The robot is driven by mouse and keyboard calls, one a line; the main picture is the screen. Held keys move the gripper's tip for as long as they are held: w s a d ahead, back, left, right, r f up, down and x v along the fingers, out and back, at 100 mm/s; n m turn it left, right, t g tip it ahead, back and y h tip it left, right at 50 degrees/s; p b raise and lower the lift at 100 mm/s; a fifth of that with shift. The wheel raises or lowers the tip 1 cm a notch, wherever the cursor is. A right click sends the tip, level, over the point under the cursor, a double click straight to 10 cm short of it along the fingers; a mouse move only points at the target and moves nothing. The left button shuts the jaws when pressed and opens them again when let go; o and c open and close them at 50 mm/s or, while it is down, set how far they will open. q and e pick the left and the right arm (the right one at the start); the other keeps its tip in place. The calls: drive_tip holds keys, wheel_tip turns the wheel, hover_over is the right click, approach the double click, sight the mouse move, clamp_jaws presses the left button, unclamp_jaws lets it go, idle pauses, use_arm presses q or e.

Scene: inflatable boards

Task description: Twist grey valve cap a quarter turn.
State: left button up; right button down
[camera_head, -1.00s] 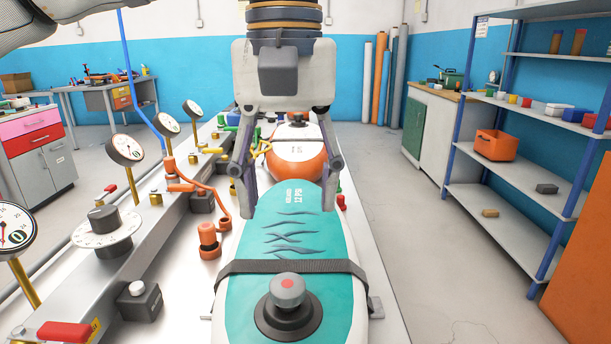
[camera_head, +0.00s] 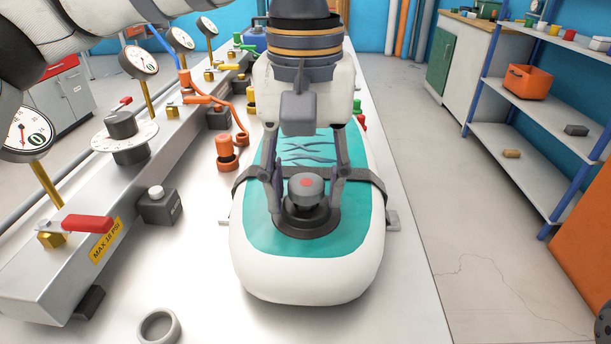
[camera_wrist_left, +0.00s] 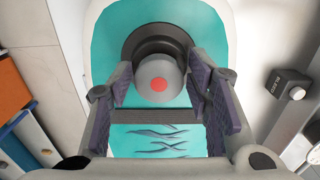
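The grey valve cap (camera_head: 306,188), with a red dot on top, stands on a dark round base (camera_head: 312,226) on the near end of a teal and white inflatable board (camera_head: 262,268). My left gripper (camera_head: 304,208) points down over it, one finger on each side of the cap. In the left wrist view the cap (camera_wrist_left: 158,80) sits between the two open fingers, with a small gap showing beside it. Contact with the cap is not visible. My right gripper is not in view.
A black strap (camera_head: 364,174) crosses the board behind the cap. To the left are a metal rail with a dial (camera_head: 122,128), gauges (camera_head: 138,62), a red lever (camera_head: 88,223) and a small black box (camera_head: 160,207). A grey ring (camera_head: 159,327) lies in front.

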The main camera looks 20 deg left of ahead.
use_arm(q)
drive_tip(key=c, duration=0.7)
drive_tip(key=o, duration=0.4)
drive_tip(key=c, duration=0.4)
drive_tip(key=shift+o, duration=0.2)
drive_tip(key=shift+r+m+p, duration=0.25)
drive_tip(key=shift+m+p, duration=0.25)
drive_tip(key=shift+m, duration=0.1)
drive_tip(key=m+p, duration=0.1)
drive_tip(key=m, duration=0.2)
drive_tip(key=shift+p, duration=0.35)
drive_tip(key=shift+m, duration=0.3)
drive_tip(key=shift+f, duration=0.2)
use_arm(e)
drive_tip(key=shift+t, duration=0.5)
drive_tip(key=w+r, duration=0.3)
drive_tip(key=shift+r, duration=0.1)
